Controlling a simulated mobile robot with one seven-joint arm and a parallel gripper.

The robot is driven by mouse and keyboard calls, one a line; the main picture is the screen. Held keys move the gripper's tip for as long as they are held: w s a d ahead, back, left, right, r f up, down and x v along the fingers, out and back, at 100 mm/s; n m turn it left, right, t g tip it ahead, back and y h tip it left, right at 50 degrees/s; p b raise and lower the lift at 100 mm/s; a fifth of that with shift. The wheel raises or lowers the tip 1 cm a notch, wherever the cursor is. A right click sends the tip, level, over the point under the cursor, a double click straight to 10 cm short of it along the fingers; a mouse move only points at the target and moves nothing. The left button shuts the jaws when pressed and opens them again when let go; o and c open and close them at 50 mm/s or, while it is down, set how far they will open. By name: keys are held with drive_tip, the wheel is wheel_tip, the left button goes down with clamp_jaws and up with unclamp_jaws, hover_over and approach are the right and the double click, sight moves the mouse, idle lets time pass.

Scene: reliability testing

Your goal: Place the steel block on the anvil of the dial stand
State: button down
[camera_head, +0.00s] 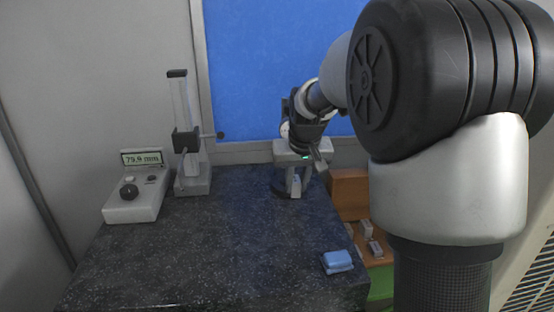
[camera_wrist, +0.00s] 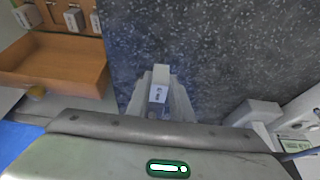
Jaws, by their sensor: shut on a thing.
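The dial stand (camera_head: 190,150) stands upright at the back left of the dark speckled table, with a grey column, a dark clamp and a light base. The block is small there, between the fingers. Part of a light grey fixture (camera_wrist: 254,112) shows at the right of the wrist view.
A readout box (camera_head: 135,200) showing about 75.9 mm stands left of the stand. A blue object (camera_head: 337,261) lies at the table's right front edge. An orange-brown tray (camera_head: 350,193) with several small blocks lies beyond the right edge. The middle of the table (camera_head: 215,250) is clear.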

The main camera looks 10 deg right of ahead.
drive_tip(key=w+p, duration=0.2)
drive_tip(key=w, duration=0.7)
drive_tip(key=shift+r, duration=0.1)
drive_tip(key=shift+s, duration=0.15)
drive_tip(key=shift+f, duration=0.25)
drive_tip(key=shift+f, duration=0.15)
drive_tip(key=c, duration=1.6)
unclamp_jaws()
drive_tip(key=shift+o, duration=0.2)
